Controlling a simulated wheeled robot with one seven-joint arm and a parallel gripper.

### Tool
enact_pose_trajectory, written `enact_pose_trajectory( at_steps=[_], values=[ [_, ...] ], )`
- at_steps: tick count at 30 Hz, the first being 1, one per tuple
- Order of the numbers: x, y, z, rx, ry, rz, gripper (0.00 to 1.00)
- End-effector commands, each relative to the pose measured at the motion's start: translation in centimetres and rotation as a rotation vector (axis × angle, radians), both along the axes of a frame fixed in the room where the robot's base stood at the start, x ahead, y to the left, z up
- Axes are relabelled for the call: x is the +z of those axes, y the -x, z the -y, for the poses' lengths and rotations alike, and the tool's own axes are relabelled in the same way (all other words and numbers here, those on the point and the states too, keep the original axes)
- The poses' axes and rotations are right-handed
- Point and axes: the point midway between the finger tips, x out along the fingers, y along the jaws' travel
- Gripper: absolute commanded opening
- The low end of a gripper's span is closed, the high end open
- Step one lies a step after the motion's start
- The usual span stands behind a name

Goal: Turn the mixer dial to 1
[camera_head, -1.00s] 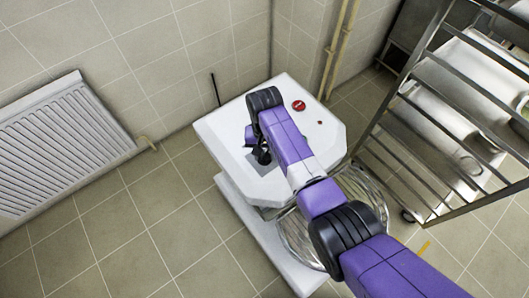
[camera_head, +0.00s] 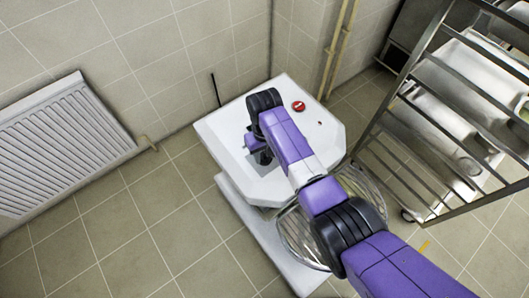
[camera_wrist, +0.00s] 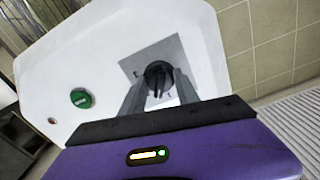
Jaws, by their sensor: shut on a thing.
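The mixer (camera_head: 225,130) is a white machine with a flat top, standing on the floor near the wall. Its dial (camera_wrist: 158,70) is a round black knob on a grey square plate on the top, seen in the wrist view. My gripper (camera_wrist: 160,88) is shut on the dial, with one finger on each side of its grip. In the head view my wrist and arm cover the dial. I cannot read any numbers on the plate or tell the dial's setting.
A green button (camera_wrist: 81,97) shows beside the dial plate in the wrist view. A red button (camera_head: 299,106) is on the mixer top. The wire bowl guard (camera_head: 372,190) lies partly under my arm. A metal rack (camera_head: 400,110) stands right; a radiator (camera_head: 60,145) hangs left.

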Motion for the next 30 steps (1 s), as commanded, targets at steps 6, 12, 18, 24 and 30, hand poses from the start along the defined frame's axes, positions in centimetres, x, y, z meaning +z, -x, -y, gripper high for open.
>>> enact_pose_trajectory(
  at_steps=[6, 12, 18, 24, 30],
  values=[
    [0.1, -0.04, 0.07, 0.203, 0.001, 0.0, 0.0],
    [0.07, -0.02, 0.06, 0.368, 0.0, -0.001, 0.0],
    [0.04, -0.01, 0.04, 0.494, 0.001, -0.001, 0.0],
    [0.02, 0.0, 0.03, 0.571, 0.001, -0.001, 0.0],
    [0.02, -0.01, 0.03, 0.604, 0.0, 0.0, 0.0]
  ],
)
